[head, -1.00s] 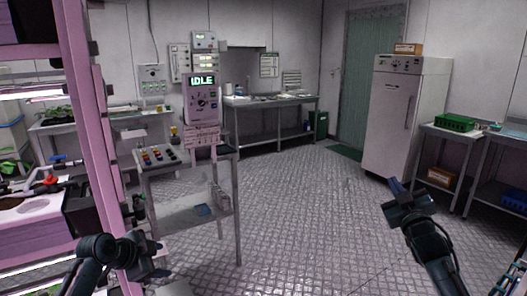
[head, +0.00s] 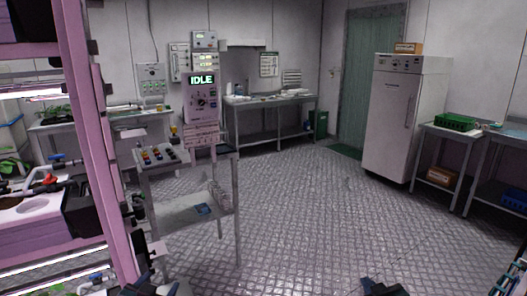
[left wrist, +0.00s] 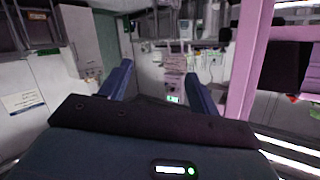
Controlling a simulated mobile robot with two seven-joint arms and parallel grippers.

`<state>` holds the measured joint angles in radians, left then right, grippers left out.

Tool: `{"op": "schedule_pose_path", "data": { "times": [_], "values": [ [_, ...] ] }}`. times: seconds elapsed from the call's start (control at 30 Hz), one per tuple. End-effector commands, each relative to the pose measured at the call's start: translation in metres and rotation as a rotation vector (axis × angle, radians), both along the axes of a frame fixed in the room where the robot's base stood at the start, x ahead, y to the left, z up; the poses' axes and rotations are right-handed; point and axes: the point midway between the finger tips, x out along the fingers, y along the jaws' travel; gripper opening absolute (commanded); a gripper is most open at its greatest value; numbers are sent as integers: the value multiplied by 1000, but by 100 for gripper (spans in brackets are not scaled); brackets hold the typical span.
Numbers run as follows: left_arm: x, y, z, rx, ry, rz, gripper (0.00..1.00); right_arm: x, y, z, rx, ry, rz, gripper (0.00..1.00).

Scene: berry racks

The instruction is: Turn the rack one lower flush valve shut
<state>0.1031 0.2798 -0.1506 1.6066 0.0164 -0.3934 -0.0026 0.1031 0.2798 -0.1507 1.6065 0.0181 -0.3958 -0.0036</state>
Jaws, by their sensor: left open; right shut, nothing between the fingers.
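A pink-framed rack (head: 92,170) stands at the left edge of the head view. On its middle level a valve with a red handle (head: 50,179) and one with a blue handle (head: 60,158) show. Small fittings (head: 97,278) show on its lower level; I cannot tell which one is the lower flush valve. My left gripper (head: 155,287) is at the bottom edge, right of the rack post and touching nothing visible. In the left wrist view its blue fingers (left wrist: 160,92) are apart and empty. My right gripper (head: 383,287) is at the bottom edge, shut and empty, over the floor.
A white fridge (head: 403,120), a back bench (head: 270,99) and a side table (head: 448,135) stand further off. The middle floor is clear.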

Motion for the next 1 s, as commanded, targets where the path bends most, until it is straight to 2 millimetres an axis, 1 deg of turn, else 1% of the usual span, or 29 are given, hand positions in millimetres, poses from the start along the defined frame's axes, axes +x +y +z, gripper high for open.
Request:
{"op": "schedule_pose_path", "data": {
  "times": [0.03,0.07,0.1,0.17,0.2,0.27,0.3,0.4,0.43,0.5,0.6,0.7,1.0],
  "values": [
    [-32,-17,-26,-22,49,-24,62,-31,17,-26,21,47,23,0],
    [-49,-26,-38,-34,71,-36,62,-49,26,-38,35,70,36,0],
    [-73,-39,-52,-52,104,-52,62,-73,39,-52,52,103,52,0],
    [-111,-57,-71,-84,152,-73,62,-111,57,-70,83,151,72,0],
    [-136,-67,-80,-105,183,-83,62,-136,67,-80,104,182,84,0],
    [-171,-82,-91,-137,227,-96,62,-171,81,-90,136,225,97,0],
    [-192,-90,-95,-156,253,-103,62,-192,90,-95,157,251,103,0],
    [-235,-105,-101,-199,306,-111,62,-235,105,-100,199,304,110,0],
    [-245,-109,-101,-210,318,-112,62,-245,109,-101,209,316,111,0],
    [-262,-114,-102,-228,340,-113,62,-262,114,-101,228,338,113,0],
    [-275,-119,-101,-242,356,-114,62,-275,119,-101,242,354,114,0],
    [-278,-120,-101,-246,361,-114,62,-278,120,-101,246,358,113,0],
    [-278,-119,-101,-245,361,-113,62,-277,120,-101,245,358,114,0]
  ]
}}
